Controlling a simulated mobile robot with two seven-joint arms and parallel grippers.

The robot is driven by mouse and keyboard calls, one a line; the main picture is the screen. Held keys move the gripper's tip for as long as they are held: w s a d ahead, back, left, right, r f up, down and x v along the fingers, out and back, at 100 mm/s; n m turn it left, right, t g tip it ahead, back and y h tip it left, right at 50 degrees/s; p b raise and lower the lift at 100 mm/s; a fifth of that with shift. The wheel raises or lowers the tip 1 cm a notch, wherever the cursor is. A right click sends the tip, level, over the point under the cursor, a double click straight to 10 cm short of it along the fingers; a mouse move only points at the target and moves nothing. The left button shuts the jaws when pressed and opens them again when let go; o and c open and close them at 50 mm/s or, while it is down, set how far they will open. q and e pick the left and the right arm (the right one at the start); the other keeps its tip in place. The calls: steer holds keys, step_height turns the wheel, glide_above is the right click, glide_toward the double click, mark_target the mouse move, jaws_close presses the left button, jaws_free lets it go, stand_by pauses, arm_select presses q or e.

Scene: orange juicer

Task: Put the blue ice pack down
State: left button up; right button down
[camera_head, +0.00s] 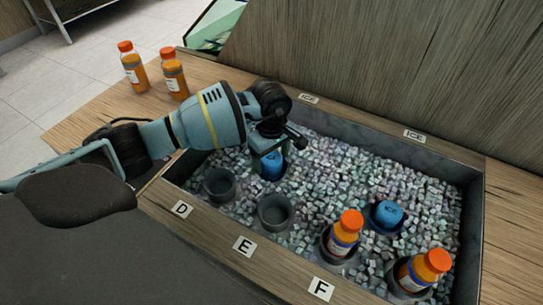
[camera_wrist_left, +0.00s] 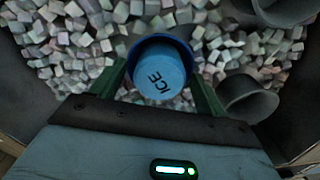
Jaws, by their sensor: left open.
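The blue ice pack (camera_head: 271,167) stands in the ice bin, behind the empty cups near labels D and E. In the left wrist view its round top with the word ICE (camera_wrist_left: 158,78) faces the camera, with a darker blue rim around it. My left gripper (camera_head: 270,156) is open, its green fingers on either side of the pack. I cannot tell whether the fingers touch it, and its lower part is hidden. A second blue ice pack (camera_head: 389,213) sits in a dark cup farther right. My right gripper is not in view.
Empty grey cups stand in the bin at the left (camera_head: 219,186) and near its middle (camera_head: 275,212). Orange-capped bottles sit in front cups near label F (camera_head: 343,232) and at the right corner (camera_head: 423,269). Two bottles (camera_head: 133,68) (camera_head: 174,75) stand on the counter's left end.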

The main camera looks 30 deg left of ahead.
mark_target(271, 158)
arm_select(q)
steer(key=shift+r, duration=0.25)
step_height(271, 158, up, 12)
steer(key=p, duration=0.1)
steer(key=shift+r, duration=0.15)
stand_by(0.6)
